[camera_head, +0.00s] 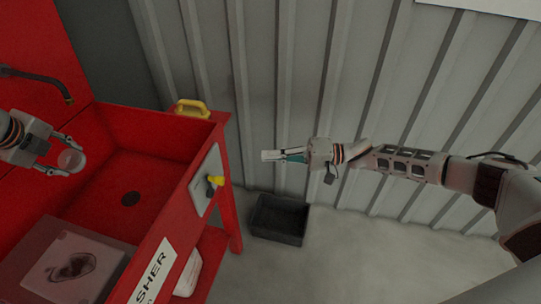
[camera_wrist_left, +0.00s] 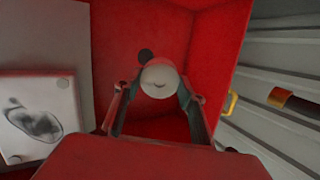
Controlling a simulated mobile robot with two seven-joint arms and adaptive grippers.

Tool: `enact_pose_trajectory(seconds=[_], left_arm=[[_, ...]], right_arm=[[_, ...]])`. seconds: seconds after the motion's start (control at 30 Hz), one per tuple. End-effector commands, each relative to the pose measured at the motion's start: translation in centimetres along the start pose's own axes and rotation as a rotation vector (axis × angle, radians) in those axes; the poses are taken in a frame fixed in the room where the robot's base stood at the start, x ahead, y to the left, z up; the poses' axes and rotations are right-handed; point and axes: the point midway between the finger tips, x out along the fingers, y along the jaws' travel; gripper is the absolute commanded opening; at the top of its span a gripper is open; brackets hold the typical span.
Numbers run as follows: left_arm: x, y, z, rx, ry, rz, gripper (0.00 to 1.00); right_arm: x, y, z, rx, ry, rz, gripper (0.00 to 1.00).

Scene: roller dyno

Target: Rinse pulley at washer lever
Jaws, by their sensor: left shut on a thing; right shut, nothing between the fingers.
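My left gripper (camera_head: 76,158) is shut on a pale round pulley (camera_head: 71,160) and holds it above the red washer basin (camera_head: 148,128). In the left wrist view the pulley (camera_wrist_left: 161,79) sits between the two fingers, with the basin behind it. The washer lever (camera_head: 216,180) is yellow and sits on a grey plate on the basin's right front face. A dark spout (camera_head: 50,81) juts out at the upper left, above and behind the left gripper. My right gripper (camera_head: 272,156) is shut and empty, to the right of the washer, apart from the lever.
A dark drain hole (camera_head: 131,199) is in the basin floor. A light panel with a dark oval mark (camera_head: 72,266) lies at the basin's near left. A yellow handle (camera_head: 193,108) sits on the far right corner. A black bin (camera_head: 279,220) stands on the floor by the corrugated wall (camera_head: 310,85).

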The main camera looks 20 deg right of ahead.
Motion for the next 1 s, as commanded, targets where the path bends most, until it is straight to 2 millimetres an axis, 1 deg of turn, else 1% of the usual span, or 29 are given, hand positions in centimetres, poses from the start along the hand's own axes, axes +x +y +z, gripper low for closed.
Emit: enact_pose_trajectory(seconds=[0.4, 0.63, 1.0], left_arm=[[-0.3, 0.0, 0.0, 0.000, -0.001, -0.002, 0.10], [-2.2, 0.6, -0.3, 0.000, -0.001, -0.002, 0.10], [-5.2, 1.8, -0.9, 0.001, -0.002, -0.002, 0.10]], right_arm=[[0.0, -0.2, -0.1, -0.001, 0.000, 0.000, 0.00], [-0.1, -1.1, -0.3, -0.003, 0.000, -0.001, 0.00], [-0.1, -1.9, -0.6, -0.005, 0.001, -0.001, 0.00]])
